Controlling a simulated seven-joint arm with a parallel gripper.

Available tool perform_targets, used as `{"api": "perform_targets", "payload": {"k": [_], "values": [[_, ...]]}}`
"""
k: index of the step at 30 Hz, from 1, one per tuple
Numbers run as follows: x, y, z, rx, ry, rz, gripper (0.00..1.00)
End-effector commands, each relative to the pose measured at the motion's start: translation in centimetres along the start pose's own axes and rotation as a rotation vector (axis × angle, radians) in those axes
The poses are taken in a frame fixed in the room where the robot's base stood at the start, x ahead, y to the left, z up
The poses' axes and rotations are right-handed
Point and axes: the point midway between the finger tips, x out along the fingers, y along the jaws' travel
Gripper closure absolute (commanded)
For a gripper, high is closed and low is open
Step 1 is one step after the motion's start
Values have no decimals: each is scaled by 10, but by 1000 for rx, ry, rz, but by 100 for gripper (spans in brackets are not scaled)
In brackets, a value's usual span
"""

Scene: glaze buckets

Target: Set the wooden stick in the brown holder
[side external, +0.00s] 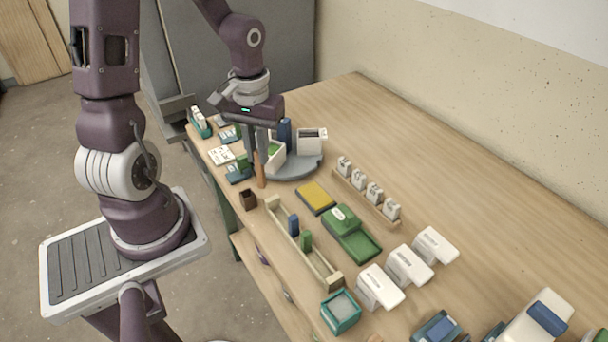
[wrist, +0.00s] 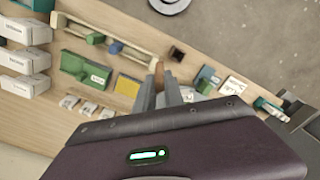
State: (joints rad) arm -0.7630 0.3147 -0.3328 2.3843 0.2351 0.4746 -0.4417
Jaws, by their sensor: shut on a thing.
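The wooden stick (side external: 261,177) is orange-brown and upright, with its upper part between the fingers of my gripper (side external: 257,158). Its end also shows in the wrist view (wrist: 160,68), just beyond the fingertips (wrist: 161,84). The brown holder (side external: 248,199) is a small dark square cup on the table near its left edge. In the wrist view the holder (wrist: 177,53) is to the upper right of the stick. The stick is beside the holder, not in it. I cannot tell whether its lower end touches the table.
A long wooden rack (side external: 318,263) with blue and green blocks lies just right of the holder. A yellow sponge-like block (side external: 315,196) and a green tray (side external: 362,246) are nearby. A round grey stand (side external: 297,171) with containers is behind my gripper. The back right of the table is bare.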

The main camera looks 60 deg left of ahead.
Motion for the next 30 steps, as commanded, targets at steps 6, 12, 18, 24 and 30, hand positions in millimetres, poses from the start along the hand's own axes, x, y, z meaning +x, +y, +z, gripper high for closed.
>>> {"api": "perform_targets", "payload": {"k": [6, 12, 18, 24, 30], "values": [[3, -41, -1, -101, 4, 6, 100], [13, -45, 0, -108, 2, 7, 100], [37, -44, 0, -106, 1, 7, 100], [58, -44, 0, -106, 1, 6, 100], [70, -44, 0, -109, 3, 6, 100]]}}
